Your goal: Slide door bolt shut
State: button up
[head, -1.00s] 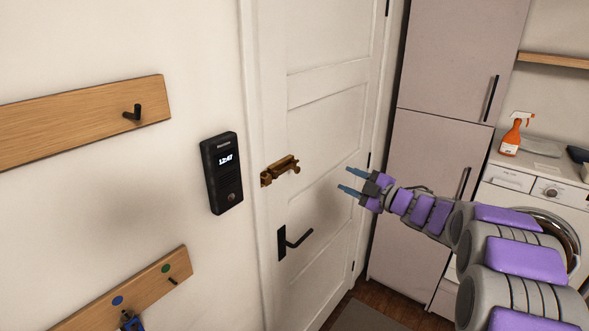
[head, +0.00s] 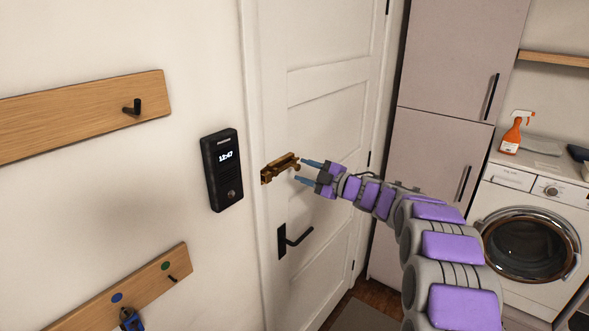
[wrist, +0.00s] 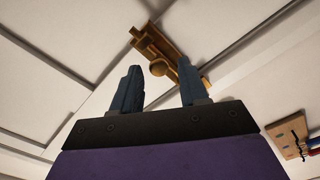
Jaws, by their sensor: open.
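The brass door bolt (head: 280,167) is mounted on the white door (head: 325,120) near its left edge, above the black door handle (head: 298,237). In the wrist view the bolt (wrist: 158,48) lies just beyond the fingertips, and its round knob (wrist: 158,69) shows between them. My gripper (head: 304,172) is open and empty, just right of the bolt in the head view, with its fingers pointing left at it. In the wrist view the two blue fingers (wrist: 160,80) stand apart. I cannot tell whether a fingertip touches the bolt.
A black wall panel (head: 222,170) is left of the door frame. Wooden hook rails (head: 75,110) are on the left wall. A tall cabinet (head: 440,150) and a washing machine (head: 510,195) stand to the right.

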aim_at(299, 169)
jog(key=shift+x, duration=2.35)
jog(key=shift+c, duration=0.4)
grip_shut()
